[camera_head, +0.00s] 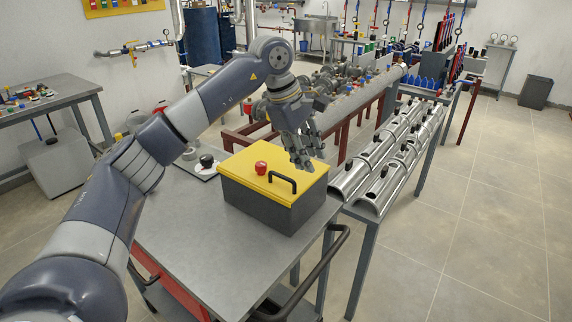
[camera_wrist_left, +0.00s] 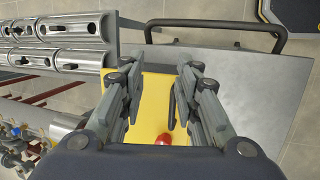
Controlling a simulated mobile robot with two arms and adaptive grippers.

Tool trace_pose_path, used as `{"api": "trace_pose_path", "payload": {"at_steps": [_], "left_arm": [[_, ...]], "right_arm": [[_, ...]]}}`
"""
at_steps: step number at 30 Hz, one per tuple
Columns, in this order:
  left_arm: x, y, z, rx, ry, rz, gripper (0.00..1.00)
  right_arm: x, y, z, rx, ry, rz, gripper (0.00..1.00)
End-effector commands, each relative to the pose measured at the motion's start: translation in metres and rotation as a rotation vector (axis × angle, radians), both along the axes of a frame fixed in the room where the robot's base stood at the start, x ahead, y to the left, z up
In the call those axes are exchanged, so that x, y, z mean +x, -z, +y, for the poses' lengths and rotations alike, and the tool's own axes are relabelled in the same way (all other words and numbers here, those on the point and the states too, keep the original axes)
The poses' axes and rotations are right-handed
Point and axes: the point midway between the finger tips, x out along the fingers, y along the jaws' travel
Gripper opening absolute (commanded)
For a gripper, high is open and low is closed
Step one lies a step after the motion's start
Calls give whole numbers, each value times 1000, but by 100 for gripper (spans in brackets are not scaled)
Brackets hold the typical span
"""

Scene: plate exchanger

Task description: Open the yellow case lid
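The yellow case lid (camera_head: 240,172) lies closed on a dark grey case (camera_head: 290,212) on the metal cart top. A black bar handle (camera_head: 284,181) and a red knob (camera_head: 261,168) sit on the lid. My left gripper (camera_head: 305,157) hangs over the lid near its far right side, fingers pointing down. In the left wrist view the gripper (camera_wrist_left: 160,75) is open, with the yellow lid (camera_wrist_left: 152,112) below. The handle (camera_wrist_left: 172,106) shows between the fingers, closer to the right one; the red knob (camera_wrist_left: 164,139) is partly hidden. Contact cannot be told. My right gripper is out of view.
The cart top (camera_head: 190,240) is clear in front of the case, with a black rail (camera_head: 300,285) at its edge. A small device with a black knob (camera_head: 206,161) stands left of the case. A rack of shiny metal half-cylinders (camera_head: 385,165) stands close on the right.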

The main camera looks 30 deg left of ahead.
Motion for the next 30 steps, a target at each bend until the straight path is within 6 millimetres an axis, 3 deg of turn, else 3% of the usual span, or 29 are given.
{"api": "trace_pose_path", "payload": {"at_steps": [1, 3, 7, 11, 24, 30], "left_arm": [[-5, -12, 27, 68, -25, 14, 30], [-13, -22, 55, 136, -48, 42, 30], [-22, -30, 79, 197, -73, 73, 30], [-22, -20, 82, 206, -75, 81, 30], [-8, 55, 79, 202, -74, 81, 30], [-4, 72, 79, 201, -74, 77, 30]], "right_arm": [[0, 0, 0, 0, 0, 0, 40], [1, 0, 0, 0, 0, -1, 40], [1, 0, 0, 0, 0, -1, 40], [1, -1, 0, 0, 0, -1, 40], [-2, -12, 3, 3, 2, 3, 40], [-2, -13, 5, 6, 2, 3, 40]]}}
